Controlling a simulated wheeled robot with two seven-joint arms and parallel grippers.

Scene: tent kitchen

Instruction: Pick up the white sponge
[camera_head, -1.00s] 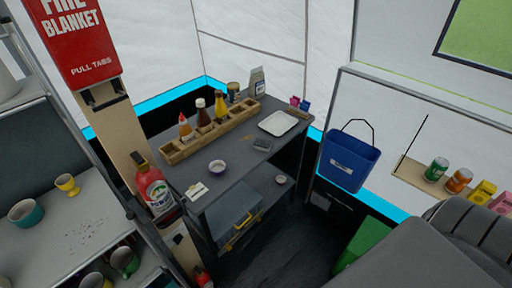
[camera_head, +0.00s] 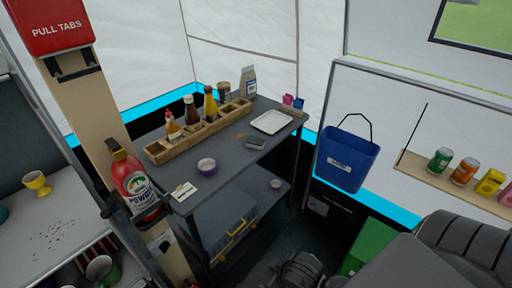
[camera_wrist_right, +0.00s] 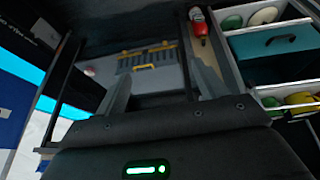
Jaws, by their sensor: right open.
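I cannot make out a white sponge for certain. A small grey block with a pale top (camera_head: 256,143) lies on the dark table (camera_head: 225,165), in front of the white tray (camera_head: 271,122); it may be the sponge. A flat white piece (camera_head: 183,191) lies at the table's near left corner. My right gripper (camera_wrist_right: 160,85) shows in the wrist view, open with nothing between its fingers, facing the grey case with yellow latches (camera_wrist_right: 143,62). In the head view a dark part of my right arm shows at the bottom, below the table. My left gripper is out of view.
A wooden condiment box (camera_head: 200,132) with bottles stands at the table's back left.

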